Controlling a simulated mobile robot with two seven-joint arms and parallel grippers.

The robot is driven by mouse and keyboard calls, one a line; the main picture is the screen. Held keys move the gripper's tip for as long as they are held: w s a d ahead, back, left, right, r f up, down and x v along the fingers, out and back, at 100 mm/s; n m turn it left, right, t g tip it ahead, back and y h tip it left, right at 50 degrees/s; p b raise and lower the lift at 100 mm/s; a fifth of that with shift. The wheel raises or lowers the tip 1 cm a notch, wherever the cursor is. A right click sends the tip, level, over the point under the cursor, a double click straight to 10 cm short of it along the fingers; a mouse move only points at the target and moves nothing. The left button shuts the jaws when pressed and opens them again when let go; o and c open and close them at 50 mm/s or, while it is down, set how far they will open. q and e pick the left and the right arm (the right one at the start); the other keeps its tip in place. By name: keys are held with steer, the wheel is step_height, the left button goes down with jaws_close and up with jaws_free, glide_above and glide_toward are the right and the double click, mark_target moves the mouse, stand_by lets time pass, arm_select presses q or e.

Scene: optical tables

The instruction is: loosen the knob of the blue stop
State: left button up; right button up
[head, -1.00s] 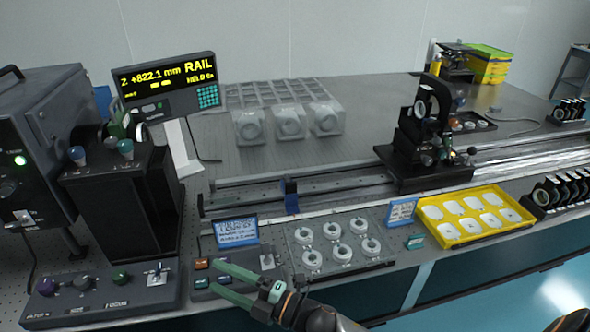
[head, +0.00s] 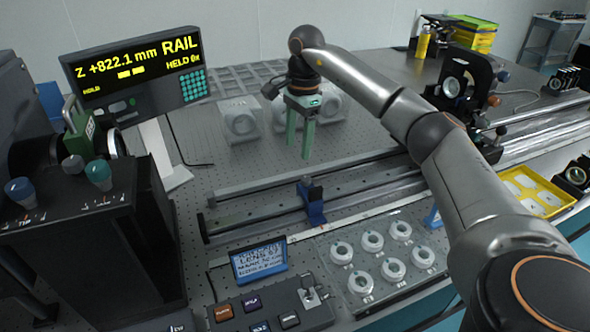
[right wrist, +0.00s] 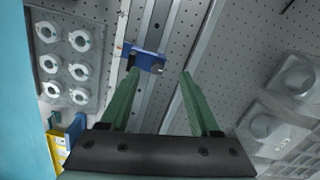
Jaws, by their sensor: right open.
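The blue stop (head: 312,205) sits on the rail (head: 262,204) near its left end, with a dark knob on its upper part. It also shows in the right wrist view (right wrist: 143,60), ahead of the fingertips and between their lines, with a dark round part at its right end (right wrist: 157,68). My right gripper (head: 300,150) is open and empty, its green fingers pointing down above and behind the stop, apart from it. In the right wrist view the two green fingers (right wrist: 160,75) are spread wide. My left gripper is not in view.
A readout (head: 135,75) stands at the left, showing Z +822.1 mm. White lens mounts (head: 240,120) stand behind the rail. A tray of white rings (head: 385,262), a blue-framed sign (head: 259,260) and a button box (head: 270,307) are in front. A black carriage stands further right on the rail.

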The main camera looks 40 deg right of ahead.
mark_target(307, 178)
steer(key=shift+h, duration=0.4)
steer(key=d+f, duration=0.1)
steer(key=f, duration=0.6)
steer(key=d+f+b, duration=0.1)
steer(key=f, duration=0.2)
steer(key=shift+s+d+f, duration=0.2)
steer(key=shift+d+f, duration=0.1)
steer(key=shift+f, duration=0.05)
jaws_close()
